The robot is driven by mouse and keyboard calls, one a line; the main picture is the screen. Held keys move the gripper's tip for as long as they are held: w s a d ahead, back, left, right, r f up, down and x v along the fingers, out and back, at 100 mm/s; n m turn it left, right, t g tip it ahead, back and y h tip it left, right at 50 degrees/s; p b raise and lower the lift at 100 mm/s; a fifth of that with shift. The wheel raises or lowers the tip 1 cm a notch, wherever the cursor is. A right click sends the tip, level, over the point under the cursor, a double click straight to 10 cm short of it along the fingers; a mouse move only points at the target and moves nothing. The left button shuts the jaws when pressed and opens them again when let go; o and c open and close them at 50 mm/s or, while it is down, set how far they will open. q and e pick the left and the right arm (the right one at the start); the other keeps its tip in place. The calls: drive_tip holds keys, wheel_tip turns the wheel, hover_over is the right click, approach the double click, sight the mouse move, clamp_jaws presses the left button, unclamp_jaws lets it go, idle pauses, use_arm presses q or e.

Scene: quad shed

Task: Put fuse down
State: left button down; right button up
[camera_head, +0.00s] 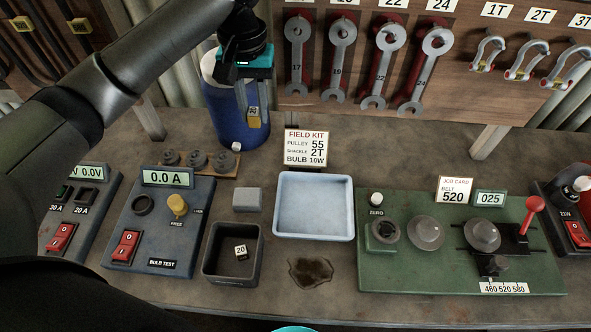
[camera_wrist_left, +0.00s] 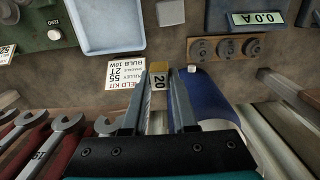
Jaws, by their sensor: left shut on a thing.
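My left gripper (camera_head: 254,118) is shut on a yellow fuse (camera_head: 254,122) with a small pale label, in front of the blue barrel and above the bench. In the left wrist view the fuse (camera_wrist_left: 159,80) sits between the two fingertips (camera_wrist_left: 158,98), and its label reads 20. Another piece marked 20 (camera_head: 240,251) lies inside the open dark box (camera_head: 211,266) on the bench. My right gripper does not show.
A blue barrel (camera_head: 237,125) stands behind the held fuse. A field kit card (camera_head: 306,148), a pale blue tray (camera_head: 314,234) and a grey block (camera_head: 247,199) are on the bench. The bulb tester (camera_head: 151,232) is at left, a green panel (camera_head: 440,262) at right. Wrenches (camera_head: 342,60) hang behind.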

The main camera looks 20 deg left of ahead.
use_arm(q)
drive_tip(key=b, duration=0.2)
hover_over(265, 181)
wheel_tip(265, 181, down, 15)
wheel_tip(265, 181, down, 4)
drive_tip(key=shift+f+b, duration=0.25)
drive_tip(key=shift+b, duration=0.3)
drive_tip(key=shift+f, duration=0.2)
drive_tip(key=shift+f, duration=0.15)
drive_tip(key=c, duration=0.7)
unclamp_jaws()
